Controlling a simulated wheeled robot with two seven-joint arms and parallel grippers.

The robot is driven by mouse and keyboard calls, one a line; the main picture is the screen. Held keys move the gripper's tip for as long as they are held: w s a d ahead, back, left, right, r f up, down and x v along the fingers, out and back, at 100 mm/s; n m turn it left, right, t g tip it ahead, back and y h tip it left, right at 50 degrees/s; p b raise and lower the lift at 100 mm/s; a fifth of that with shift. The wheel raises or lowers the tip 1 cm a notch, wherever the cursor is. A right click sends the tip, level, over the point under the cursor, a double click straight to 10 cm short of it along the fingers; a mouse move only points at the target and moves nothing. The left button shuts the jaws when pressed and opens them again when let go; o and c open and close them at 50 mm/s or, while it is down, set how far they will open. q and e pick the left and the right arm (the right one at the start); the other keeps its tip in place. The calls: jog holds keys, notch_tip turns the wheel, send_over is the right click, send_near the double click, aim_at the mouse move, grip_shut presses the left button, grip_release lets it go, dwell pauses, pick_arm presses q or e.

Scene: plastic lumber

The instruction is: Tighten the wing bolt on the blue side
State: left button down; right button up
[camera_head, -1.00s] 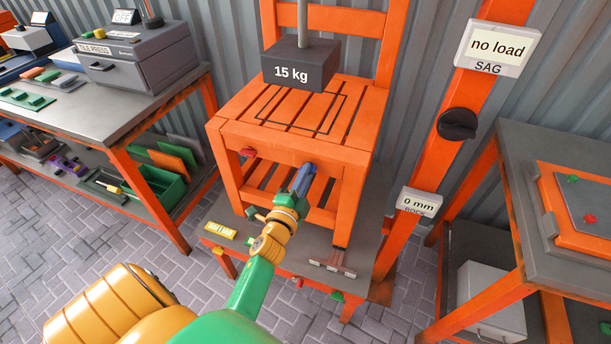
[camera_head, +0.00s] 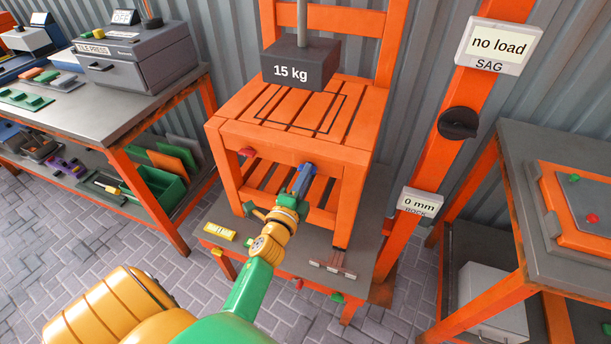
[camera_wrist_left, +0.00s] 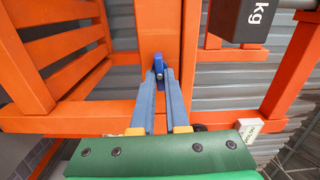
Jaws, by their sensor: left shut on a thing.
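The orange slatted chair (camera_head: 290,148) stands on a low grey platform. The blue wing bolt (camera_head: 309,167) is on the right of the chair's front rail; it also shows in the left wrist view (camera_wrist_left: 158,66). A red wing bolt (camera_head: 247,152) is on the left of the same rail. My left gripper (camera_head: 302,182) reaches up to the blue bolt. In the left wrist view its blue fingers (camera_wrist_left: 160,78) close on that bolt, hiding part of it. My right gripper is out of view.
A 15 kg weight (camera_head: 300,66) hangs over the seat. The "no load" sag display (camera_head: 496,46), black knob (camera_head: 458,124) and "0 mm" rock display (camera_head: 420,202) are on the orange post. Benches stand left (camera_head: 125,115) and right (camera_head: 535,240).

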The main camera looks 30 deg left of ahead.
pick_arm(q)
jog(key=c, duration=0.9)
grip_release()
jog(key=v, duration=0.7)
jog(key=shift+b, duration=0.3)
